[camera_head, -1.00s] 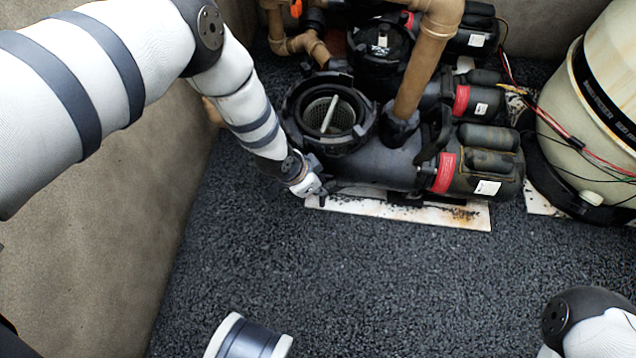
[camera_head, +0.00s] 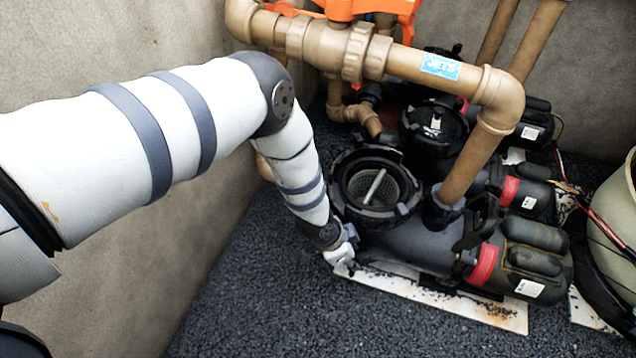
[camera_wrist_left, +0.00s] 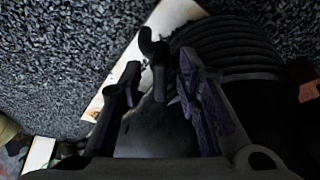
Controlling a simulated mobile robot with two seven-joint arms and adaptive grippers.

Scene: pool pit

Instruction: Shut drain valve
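My left gripper (camera_head: 350,266) reaches down to the near lower left end of the front black pump (camera_head: 405,248), just above the pale base slab. In the left wrist view its two dark fingers (camera_wrist_left: 159,72) stand apart. A small dark T-shaped handle (camera_wrist_left: 154,48), which looks like the drain valve, stands between the fingertips, with gaps showing on both sides. In the head view this handle cannot be made out beside the gripper. My right gripper is not in view.
The open strainer basket (camera_head: 374,187) sits on top of the pump. Tan pipes (camera_head: 405,62) with an orange-handled fitting run above. A stone wall (camera_head: 130,270) is on the left. Dark gravel (camera_head: 270,300) lies clear in front. A beige tank (camera_head: 612,215) stands right.

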